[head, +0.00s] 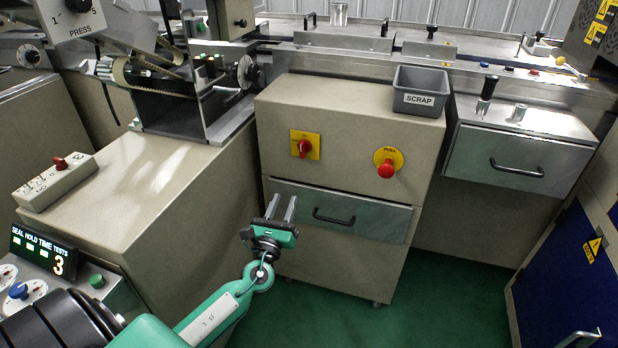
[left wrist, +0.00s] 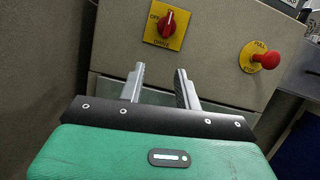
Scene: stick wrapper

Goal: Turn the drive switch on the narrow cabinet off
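The narrow cabinet (head: 342,126) is a beige cabinet with a grey drawer below its front panel. The drive switch (head: 305,148) is a red rotary knob on a yellow plate at the left of that front. In the left wrist view the drive switch (left wrist: 168,24) shows near the top, with OFF and DRIVE lettering partly legible; its knob stands roughly upright, slightly tilted. My left gripper (head: 281,208) is open and empty, below the switch and in front of the drawer, apart from both. Its two fingers (left wrist: 160,80) point up towards the panel. My right gripper is not in view.
A red stop button (head: 386,169) on a yellow disc sticks out right of the switch. A drawer handle (head: 333,217) protrudes beneath. A grey SCRAP bin (head: 419,91) stands on the cabinet top. A bigger beige housing (head: 160,190) stands close at left. Green floor (head: 450,300) is clear at right.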

